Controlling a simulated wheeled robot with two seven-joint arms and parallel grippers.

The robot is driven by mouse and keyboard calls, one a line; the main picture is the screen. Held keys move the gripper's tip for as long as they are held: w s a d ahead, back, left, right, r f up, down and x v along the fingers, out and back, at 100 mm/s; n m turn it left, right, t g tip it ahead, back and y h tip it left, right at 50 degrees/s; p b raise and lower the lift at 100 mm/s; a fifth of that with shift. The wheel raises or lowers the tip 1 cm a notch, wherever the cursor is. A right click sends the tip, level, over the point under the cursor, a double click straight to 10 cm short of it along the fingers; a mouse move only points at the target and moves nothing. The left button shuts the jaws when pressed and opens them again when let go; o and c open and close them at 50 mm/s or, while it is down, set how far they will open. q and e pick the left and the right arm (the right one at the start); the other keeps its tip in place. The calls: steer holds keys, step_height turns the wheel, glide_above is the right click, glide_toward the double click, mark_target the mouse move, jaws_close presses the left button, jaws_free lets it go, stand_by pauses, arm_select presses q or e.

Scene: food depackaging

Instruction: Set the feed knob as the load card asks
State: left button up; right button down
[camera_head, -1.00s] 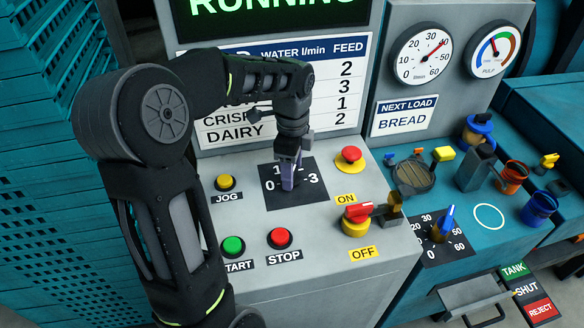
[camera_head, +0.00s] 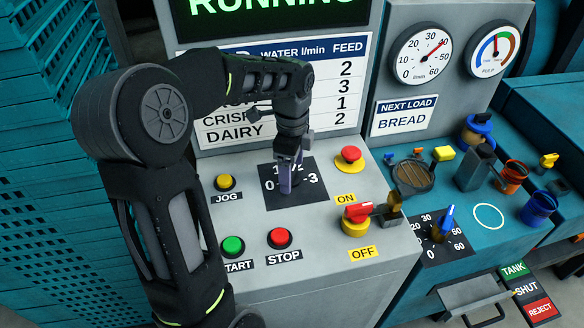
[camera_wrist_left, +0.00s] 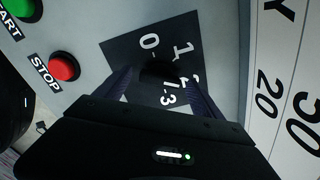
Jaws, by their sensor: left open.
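The feed dial plate (camera_head: 311,190) is a black square with white numbers 0 to 3 on the sloping grey panel. My left gripper (camera_head: 287,186) points down over its middle, open. In the left wrist view its two fingers (camera_wrist_left: 163,88) stand either side of a dark knob (camera_wrist_left: 160,70); I cannot tell whether they touch it. The knob's pointer is hidden. The load card (camera_head: 403,115) reads NEXT LOAD, BREAD. The chart (camera_head: 335,85) behind lists FEED values 2, 3, 1, 2; my arm covers most row names, but DAIRY is readable. My right gripper is not in view.
Near the dial are a yellow JOG button (camera_head: 225,182), a green START button (camera_head: 233,246), a red STOP button (camera_head: 280,238) and a red button (camera_head: 351,154). A red-and-yellow ON/OFF switch (camera_head: 357,218) is at right. A blue-pointer knob (camera_head: 443,224) stands further right.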

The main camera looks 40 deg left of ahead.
arm_select(q)
steer(key=shift+r+b, duration=0.45)
steer(key=shift+r, duration=3.45)
